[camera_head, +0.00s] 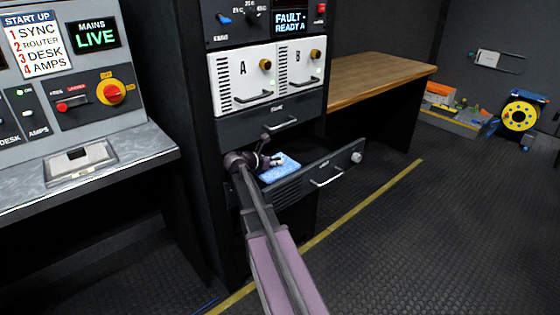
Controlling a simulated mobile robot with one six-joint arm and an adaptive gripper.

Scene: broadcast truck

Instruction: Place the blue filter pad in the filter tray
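The light blue filter pad (283,170) shows inside or just above the pulled-out drawer, which looks like the filter tray (318,178). The tray has a dark slotted front with a silver handle and a round knob. My gripper (276,160) is at the pad's far left edge, touching it or just over it. My arm's wrist hides the tray's left part. The fingers are small and dark, and I cannot tell whether they grip the pad or whether it rests on the tray floor.
Above the tray is a shut drawer (275,122) with a handle, below white units A (243,80) and B (300,68). A grey control desk (85,165) stands at left. A wooden bench (375,80) is at right. The floor right of the tray is clear.

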